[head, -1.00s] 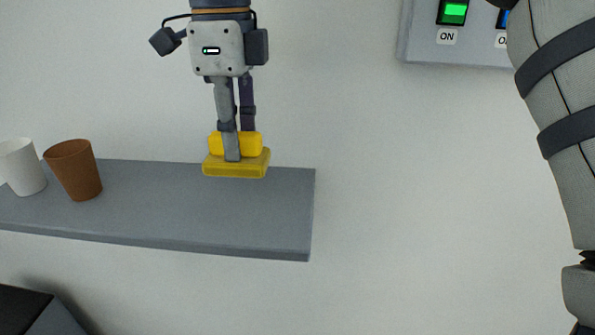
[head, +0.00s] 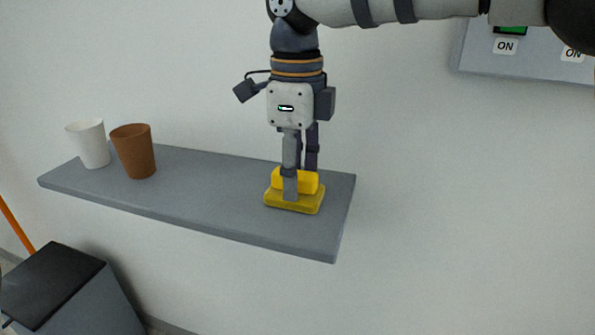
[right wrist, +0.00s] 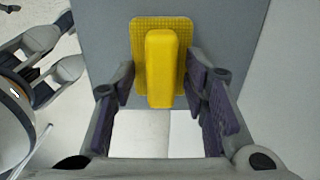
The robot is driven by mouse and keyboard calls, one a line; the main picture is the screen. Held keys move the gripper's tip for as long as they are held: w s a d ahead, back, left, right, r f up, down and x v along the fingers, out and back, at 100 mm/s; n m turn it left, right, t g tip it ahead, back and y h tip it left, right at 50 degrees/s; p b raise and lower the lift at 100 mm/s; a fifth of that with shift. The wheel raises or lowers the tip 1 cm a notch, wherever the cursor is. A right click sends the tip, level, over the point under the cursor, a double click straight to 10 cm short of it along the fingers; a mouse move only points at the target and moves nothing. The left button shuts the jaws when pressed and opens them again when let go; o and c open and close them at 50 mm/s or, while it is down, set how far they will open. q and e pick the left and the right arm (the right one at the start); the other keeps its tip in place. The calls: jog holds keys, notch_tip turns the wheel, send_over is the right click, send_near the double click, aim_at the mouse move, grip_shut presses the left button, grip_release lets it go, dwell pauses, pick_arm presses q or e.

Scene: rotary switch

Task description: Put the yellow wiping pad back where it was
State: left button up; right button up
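The yellow wiping pad (head: 294,200) has a flat base and a raised grip block. It appears to sit flat on the grey shelf (head: 215,205), near its right end. In the right wrist view the pad (right wrist: 162,68) lies with its block between my fingers. My right gripper (head: 299,192) points down over the pad, one finger in front of the block and one behind. In the right wrist view its fingers (right wrist: 158,85) are spread, with gaps visible on both sides of the block. I do not make out my left gripper.
A brown cup (head: 134,152) and a white cup (head: 90,145) stand on the shelf's left part. A switch panel (head: 535,62) with ON labels is on the wall at upper right. A dark-topped bin (head: 55,285) stands at lower left. The shelf between cups and pad is clear.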

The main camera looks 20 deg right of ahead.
notch_tip(320, 180, up, 12)
jog(key=shift+b, duration=0.3)
dwell(0.4)
